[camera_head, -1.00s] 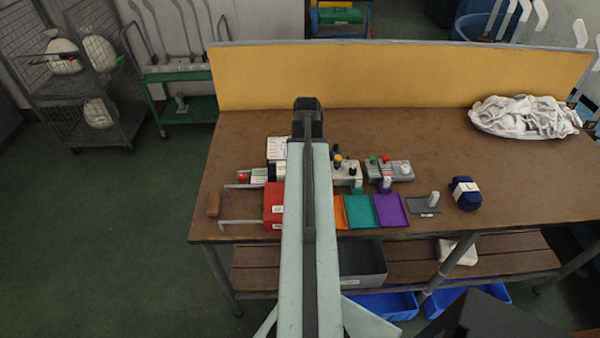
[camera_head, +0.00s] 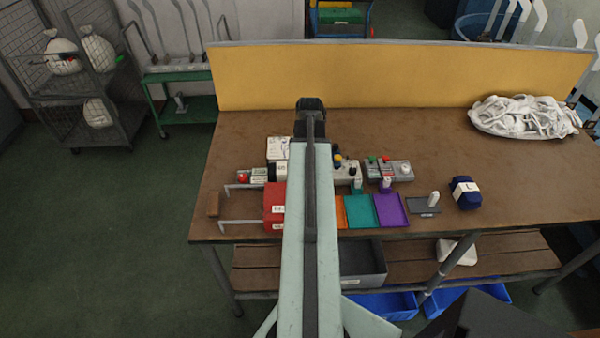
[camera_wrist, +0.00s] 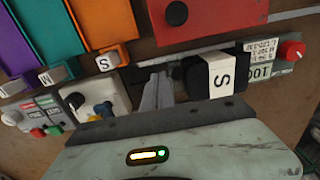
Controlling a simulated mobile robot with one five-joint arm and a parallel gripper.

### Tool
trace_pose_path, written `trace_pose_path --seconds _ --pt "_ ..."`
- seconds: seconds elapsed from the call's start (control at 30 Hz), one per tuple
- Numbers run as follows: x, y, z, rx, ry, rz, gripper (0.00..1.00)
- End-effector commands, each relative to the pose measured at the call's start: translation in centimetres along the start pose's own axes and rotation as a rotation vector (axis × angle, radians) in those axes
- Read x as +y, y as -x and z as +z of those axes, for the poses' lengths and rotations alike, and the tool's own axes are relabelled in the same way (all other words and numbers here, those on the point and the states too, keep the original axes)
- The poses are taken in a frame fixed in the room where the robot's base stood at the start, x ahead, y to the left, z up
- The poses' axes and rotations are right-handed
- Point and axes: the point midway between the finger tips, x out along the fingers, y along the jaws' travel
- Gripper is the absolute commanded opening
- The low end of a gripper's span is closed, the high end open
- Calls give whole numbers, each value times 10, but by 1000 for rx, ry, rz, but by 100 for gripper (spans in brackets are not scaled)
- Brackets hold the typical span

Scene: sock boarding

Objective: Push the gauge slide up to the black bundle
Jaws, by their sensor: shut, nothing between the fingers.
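The black bundle (camera_wrist: 201,76) has a white band marked S and lies on the gauge, just right of my gripper in the wrist view. In the head view the bundle (camera_head: 280,171) shows beside my arm. My gripper (camera_wrist: 157,80) is shut with nothing in it, low by the gauge's bar. A small gap seems to lie between the fingers and the bundle. The gauge's label plate (camera_wrist: 262,47) and red knob (camera_wrist: 292,50) are beyond the bundle. The slide cannot be made out clearly; my fingers cover that spot. My arm hides the gripper in the head view.
A red box (camera_head: 274,205) stands in front of the gauge. Orange, teal (camera_head: 361,211) and purple (camera_head: 391,209) trays lie to the right. A box with blue and yellow knobs (camera_wrist: 88,100) is close left of my fingers. A navy bundle (camera_head: 466,193) lies farther right.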

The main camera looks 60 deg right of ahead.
Motion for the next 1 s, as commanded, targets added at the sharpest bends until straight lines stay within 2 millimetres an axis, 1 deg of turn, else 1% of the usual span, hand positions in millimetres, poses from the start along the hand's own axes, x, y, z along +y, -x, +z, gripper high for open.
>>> trace_pose_path --seconds 0.17,0.87,1.0 --pt "1 4 0 0 0 2 0" --pt "1 70 0 0 0 3 0" --pt "1 72 0 0 0 3 0"
